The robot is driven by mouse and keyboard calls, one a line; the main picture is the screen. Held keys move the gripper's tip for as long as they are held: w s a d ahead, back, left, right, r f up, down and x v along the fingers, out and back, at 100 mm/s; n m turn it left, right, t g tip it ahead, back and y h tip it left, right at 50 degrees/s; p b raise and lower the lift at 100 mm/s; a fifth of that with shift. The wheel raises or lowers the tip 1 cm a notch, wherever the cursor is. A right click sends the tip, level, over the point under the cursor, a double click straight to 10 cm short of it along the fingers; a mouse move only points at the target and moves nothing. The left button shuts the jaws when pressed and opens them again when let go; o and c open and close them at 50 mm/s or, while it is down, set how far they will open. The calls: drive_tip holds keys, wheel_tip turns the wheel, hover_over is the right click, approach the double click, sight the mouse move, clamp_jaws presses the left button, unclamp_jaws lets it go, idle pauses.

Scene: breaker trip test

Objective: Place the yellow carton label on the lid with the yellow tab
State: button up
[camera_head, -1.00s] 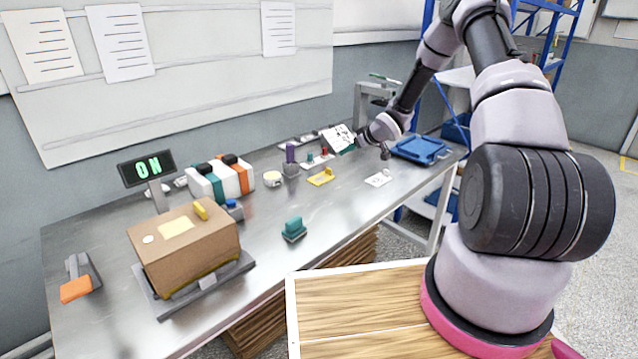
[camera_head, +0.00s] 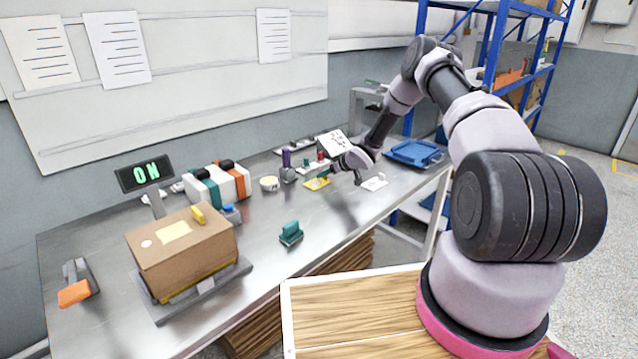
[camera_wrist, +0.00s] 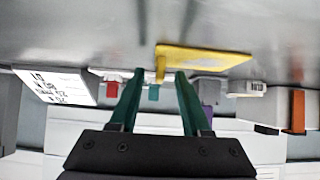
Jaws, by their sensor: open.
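The yellow label (camera_head: 313,185), a flat plate with a small upright tab, lies on the metal table. My gripper (camera_head: 328,175) is low over the table beside it and partly covers it. In the wrist view, the label (camera_wrist: 212,58) lies just beyond my gripper (camera_wrist: 160,76). Its tab shows between the two teal fingertips, which are apart; I cannot tell whether they touch it. The brown carton (camera_head: 190,255) stands on a grey platform at the left. Its lid bears a yellow tab (camera_head: 198,215), a pale yellow patch (camera_head: 174,233) and a white round spot.
A teal stamp-like block (camera_head: 290,233) stands mid-table. White, teal and orange boxes (camera_head: 220,183) and a tape roll (camera_head: 269,184) stand behind. A white card (camera_head: 374,183) and blue tray (camera_head: 415,153) lie right. An orange-ended tool (camera_head: 75,290) lies left. The front-middle tabletop is mostly clear.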

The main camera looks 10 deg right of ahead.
drive_tip(key=shift+w+a+f, duration=0.2)
drive_tip(key=shift+w+f, duration=0.1)
clamp_jaws()
drive_tip(key=shift+r, duration=0.15)
